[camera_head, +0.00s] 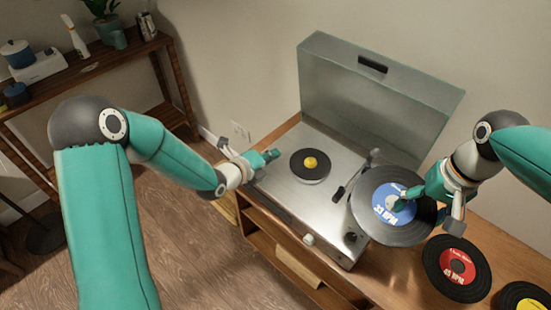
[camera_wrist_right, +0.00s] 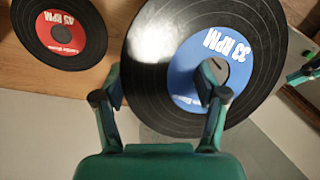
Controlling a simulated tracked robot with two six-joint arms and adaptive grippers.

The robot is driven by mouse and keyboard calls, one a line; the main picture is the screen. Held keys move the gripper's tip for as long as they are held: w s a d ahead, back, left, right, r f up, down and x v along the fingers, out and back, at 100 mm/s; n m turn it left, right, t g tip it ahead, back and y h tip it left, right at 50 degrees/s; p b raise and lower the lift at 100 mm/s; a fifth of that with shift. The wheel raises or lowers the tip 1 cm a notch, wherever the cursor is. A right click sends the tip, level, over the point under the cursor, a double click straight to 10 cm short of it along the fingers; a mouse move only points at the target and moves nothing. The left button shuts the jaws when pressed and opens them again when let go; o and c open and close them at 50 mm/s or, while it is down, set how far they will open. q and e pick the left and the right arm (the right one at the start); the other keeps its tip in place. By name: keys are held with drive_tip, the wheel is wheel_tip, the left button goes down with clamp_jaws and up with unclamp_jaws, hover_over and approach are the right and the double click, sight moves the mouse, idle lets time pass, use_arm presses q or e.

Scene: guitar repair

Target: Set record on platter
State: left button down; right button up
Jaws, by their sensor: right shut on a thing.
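The black record with the blue "33 RPM" label (camera_head: 372,212) is held by my right gripper (camera_head: 405,199) over the right front part of the turntable (camera_head: 283,195). In the right wrist view the record (camera_wrist_right: 150,95) fills the upper middle, one finger over its label and the other near its edge. The platter (camera_head: 308,178) is a dark disc with a yellow centre, left of the held record. The tonearm (camera_head: 352,178) stands between them. My left gripper (camera_head: 268,156) is at the turntable's left edge; its finger gap is unclear.
The turntable lid (camera_head: 380,100) stands open behind. A red-label record (camera_head: 452,277) and a yellow-label record (camera_head: 520,296) lie on the wooden cabinet at right. A shelf (camera_head: 95,72) with a plant and other items stands at the far left.

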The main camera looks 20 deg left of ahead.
use_arm(q)
drive_tip(key=shift+w+a+b, duration=0.2)
drive_tip(key=shift+w+a, duration=0.35)
drive_tip(key=shift+a, duration=0.3)
drive_tip(key=shift+w+a+b, duration=0.2)
drive_tip(key=shift+w+a, duration=0.3)
drive_tip(key=shift+a, duration=0.3)
use_arm(e)
drive_tip(key=shift+f, duration=0.4)
drive_tip(key=shift+r, duration=0.1)
use_arm(q)
drive_tip(key=w+a+p, duration=0.1)
drive_tip(key=w+a, duration=0.3)
drive_tip(key=a, duration=0.3)
drive_tip(key=shift+w, duration=0.2)
use_arm(e)
drive_tip(key=shift+r, duration=0.4)
idle(0.5)
use_arm(q)
drive_tip(key=shift+a, duration=0.1)
